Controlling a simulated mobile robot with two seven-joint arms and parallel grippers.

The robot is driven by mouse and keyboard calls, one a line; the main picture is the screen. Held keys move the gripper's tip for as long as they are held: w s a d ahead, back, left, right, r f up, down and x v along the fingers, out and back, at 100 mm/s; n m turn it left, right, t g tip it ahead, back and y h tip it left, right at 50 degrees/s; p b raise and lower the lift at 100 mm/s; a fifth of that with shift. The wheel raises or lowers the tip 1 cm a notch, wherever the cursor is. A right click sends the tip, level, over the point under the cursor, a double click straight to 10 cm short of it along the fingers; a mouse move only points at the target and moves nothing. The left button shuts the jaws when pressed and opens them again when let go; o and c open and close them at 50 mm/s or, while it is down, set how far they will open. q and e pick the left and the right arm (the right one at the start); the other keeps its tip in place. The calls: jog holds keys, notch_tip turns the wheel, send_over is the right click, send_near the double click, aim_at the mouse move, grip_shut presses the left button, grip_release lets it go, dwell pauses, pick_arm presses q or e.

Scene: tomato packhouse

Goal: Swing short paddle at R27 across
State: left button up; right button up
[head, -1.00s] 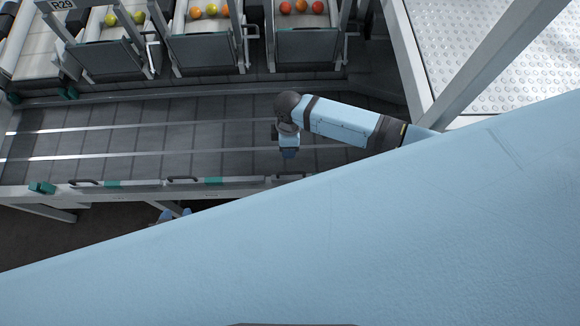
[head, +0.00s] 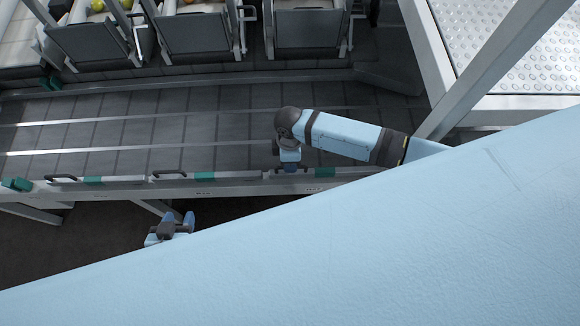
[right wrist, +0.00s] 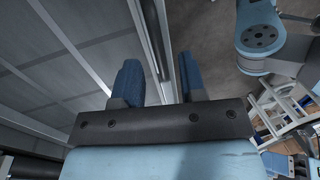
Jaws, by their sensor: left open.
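Grey paddles with black handles and green blocks line the near edge of the belt in the head view. One paddle (head: 110,182) is at the left and another (head: 215,178) is in the middle. I cannot read an R27 label, so I cannot tell which is the short paddle. My right gripper (head: 290,166) is over this edge, partly hidden by its own wrist. In the right wrist view its blue fingers (right wrist: 157,82) stand apart, with the edge rail (right wrist: 152,35) passing beyond the gap. My left gripper (head: 177,220) is open and empty, below the belt edge.
The dark slatted belt (head: 130,125) has clear room. Several chutes (head: 305,33) line its far side. A grey post (head: 480,75) and a dimpled white plate (head: 510,45) stand at the right. My blue body part hides the lower right.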

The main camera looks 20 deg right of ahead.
jog(key=shift+s+f+b, duration=0.1)
jog(key=shift+f+b, duration=0.25)
jog(key=shift+f, duration=0.45)
pick_arm(q)
jog(key=shift+f, duration=0.6)
pick_arm(e)
grip_shut()
jog(key=shift+r, duration=0.1)
